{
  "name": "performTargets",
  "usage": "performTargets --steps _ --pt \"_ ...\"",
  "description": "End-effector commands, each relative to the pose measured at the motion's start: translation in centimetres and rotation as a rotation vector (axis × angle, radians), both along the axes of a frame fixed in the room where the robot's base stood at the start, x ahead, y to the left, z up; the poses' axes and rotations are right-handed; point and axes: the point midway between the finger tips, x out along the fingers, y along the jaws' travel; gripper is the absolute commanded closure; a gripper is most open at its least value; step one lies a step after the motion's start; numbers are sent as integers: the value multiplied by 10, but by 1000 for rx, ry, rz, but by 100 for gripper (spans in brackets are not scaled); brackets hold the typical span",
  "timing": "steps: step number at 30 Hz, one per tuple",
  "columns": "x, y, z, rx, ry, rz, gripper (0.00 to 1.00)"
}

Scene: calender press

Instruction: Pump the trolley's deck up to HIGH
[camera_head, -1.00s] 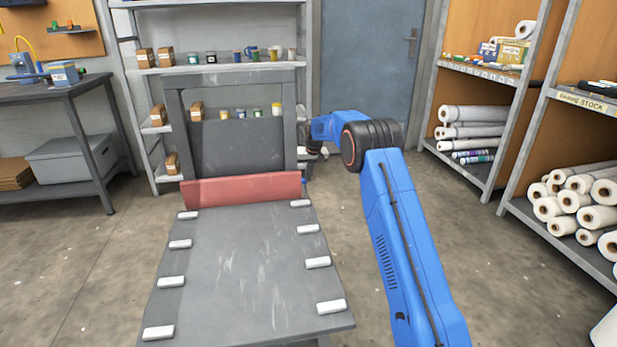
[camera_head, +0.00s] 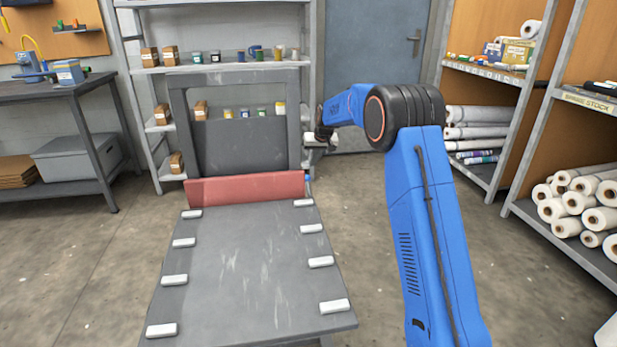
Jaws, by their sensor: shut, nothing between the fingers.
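The trolley's grey deck (camera_head: 240,270) lies ahead of me, scratched, with white blocks along both long edges. A red padded bar (camera_head: 245,187) crosses its far end. Behind that stands the trolley's grey upright frame (camera_head: 178,130) with a dark panel. My blue arm reaches forward on the right side of the deck. My gripper (camera_head: 314,147) is small in the view, at the right post of the frame, shut and with nothing seen in it. The pump lever or pedal and the height marking cannot be made out.
A shelf rack (camera_head: 220,68) with jars and boxes stands behind the trolley, beside a blue door (camera_head: 370,60). A workbench (camera_head: 60,88) is at the left. Shelves with white rolls (camera_head: 580,205) stand at the right. The floor on both sides of the deck is clear.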

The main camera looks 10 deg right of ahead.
Motion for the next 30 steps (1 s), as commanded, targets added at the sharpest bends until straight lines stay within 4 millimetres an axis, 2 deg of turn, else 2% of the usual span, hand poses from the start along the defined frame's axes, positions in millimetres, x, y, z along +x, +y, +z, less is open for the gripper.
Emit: performTargets --steps 6,19,25,30 --pt "-15 -1 19 3 -38 -1 100" --pt "-17 -1 20 4 -44 0 100" --pt "-10 1 9 3 -43 0 100" --pt "2 4 -15 3 -41 1 100"
